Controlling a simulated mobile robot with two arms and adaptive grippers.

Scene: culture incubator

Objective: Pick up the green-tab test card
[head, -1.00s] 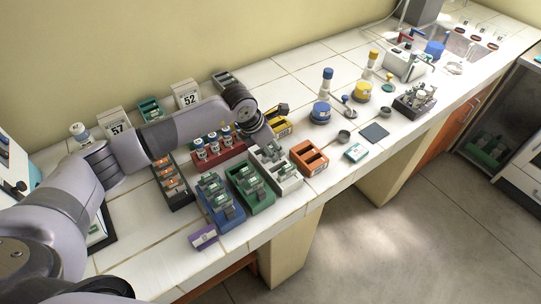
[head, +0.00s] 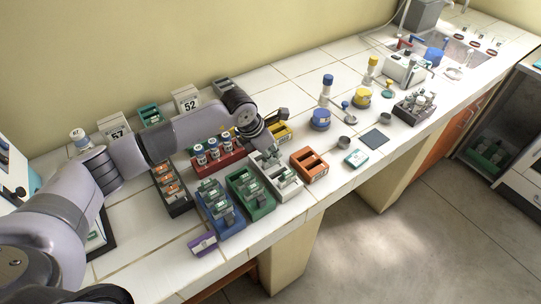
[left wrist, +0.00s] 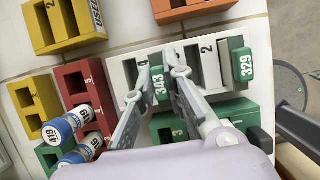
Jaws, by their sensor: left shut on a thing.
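The white rack (left wrist: 207,65) holds two green-tab cards, one marked 343 (left wrist: 159,86) and one marked 329 (left wrist: 243,65) at its right end. My left gripper (left wrist: 158,66) is shut on card 343, with one finger on each side of its tab. The card's lower part is hidden in the rack. In the head view my left gripper (head: 272,148) reaches down over the white rack (head: 291,184) and hides part of it. My right gripper is not in view.
A green rack (head: 262,207) and a blue rack (head: 226,229) stand left of the white rack, an orange rack (head: 316,170) right. A red rack (left wrist: 76,80) holds vials close to my gripper. A purple piece (head: 203,244) lies near the front edge.

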